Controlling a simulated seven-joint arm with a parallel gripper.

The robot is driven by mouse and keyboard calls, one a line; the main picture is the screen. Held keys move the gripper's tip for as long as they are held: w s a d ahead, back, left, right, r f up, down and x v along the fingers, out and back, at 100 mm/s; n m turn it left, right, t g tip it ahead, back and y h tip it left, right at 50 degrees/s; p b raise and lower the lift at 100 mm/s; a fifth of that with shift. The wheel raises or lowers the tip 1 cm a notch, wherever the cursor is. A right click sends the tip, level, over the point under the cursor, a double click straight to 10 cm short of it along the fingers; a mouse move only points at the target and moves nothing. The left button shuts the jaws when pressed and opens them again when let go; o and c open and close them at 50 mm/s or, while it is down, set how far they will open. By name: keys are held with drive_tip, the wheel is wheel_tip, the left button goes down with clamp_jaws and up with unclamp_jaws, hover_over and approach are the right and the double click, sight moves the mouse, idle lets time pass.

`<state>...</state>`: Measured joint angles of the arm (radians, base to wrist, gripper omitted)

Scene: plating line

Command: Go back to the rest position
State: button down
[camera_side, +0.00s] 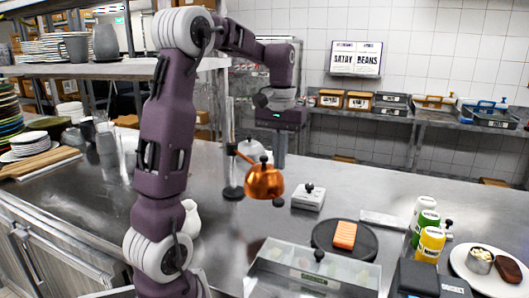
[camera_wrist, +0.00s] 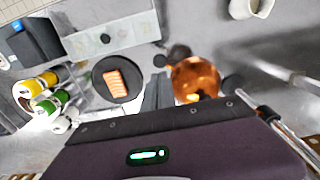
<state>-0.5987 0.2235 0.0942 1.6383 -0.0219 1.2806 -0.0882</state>
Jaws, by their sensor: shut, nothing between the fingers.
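My gripper (camera_side: 280,165) hangs in the air over the steel counter (camera_side: 390,208), pointing down, with its fingers together and nothing between them. In the wrist view its fingertips (camera_wrist: 158,78) show next to a copper, dome-shaped thing. This copper dome (camera_side: 264,183) is beside the fingers in the side view too, in front of them; I cannot tell whether they touch.
A dark round plate (camera_side: 328,249) holds an orange slab (camera_side: 345,235). A clear-lidded container (camera_side: 268,285) stands in front. Bottles (camera_side: 430,243) and a white plate (camera_side: 458,262) are at right. A white jug (camera_side: 190,218) stands left. A metal stand (camera_side: 231,165) rises near the gripper.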

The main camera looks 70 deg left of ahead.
drive_tip(key=s+d+r+m+t, duration=0.2)
drive_tip(key=s+d+m, duration=0.1)
drive_tip(key=d, duration=0.5)
drive_tip(key=s+d+r+m+t, duration=0.15)
drive_tip(key=s+d, duration=0.25)
drive_tip(key=d, duration=0.4)
drive_tip(key=s+d+f+m+t, duration=0.2)
drive_tip(key=s+d+f+m, duration=0.1)
drive_tip(key=s+d, duration=0.3)
drive_tip(key=shift+s+d+f+m, duration=0.25)
drive_tip(key=shift+s+f+m, duration=0.15)
drive_tip(key=shift+s+m, duration=0.5)
drive_tip(key=shift+s, duration=0.1)
